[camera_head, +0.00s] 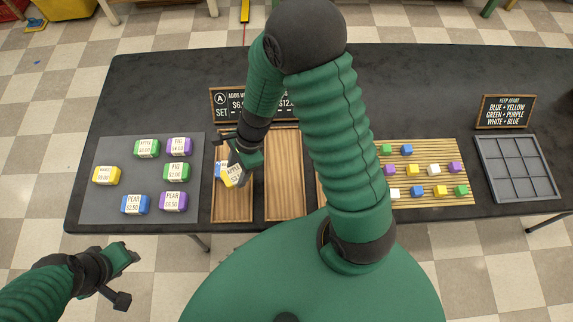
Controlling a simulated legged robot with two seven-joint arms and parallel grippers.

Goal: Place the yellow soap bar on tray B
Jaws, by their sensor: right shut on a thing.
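My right gripper (245,160) is shut on a yellow soap bar (232,178) with a white label that seems to read "APPLE". It holds the bar over the left wooden tray (232,212). A blue soap bar (219,170) shows just left of it, partly hidden. Another yellow soap bar (106,176) lies on the grey mat. The middle wooden tray (284,175) is empty where visible. A third wooden tray (321,200) is mostly hidden behind my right arm. No letter B is readable. My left gripper (125,255) is in front of the table, away from the soaps; its jaws are unclear.
The grey mat (120,212) holds several green, purple and blue soap bars. A chalkboard sign (233,103) with an "A" stands behind the trays. A slatted board (430,155) with small coloured cubes, a grey grid tray (515,168) and another sign (506,110) stand right.

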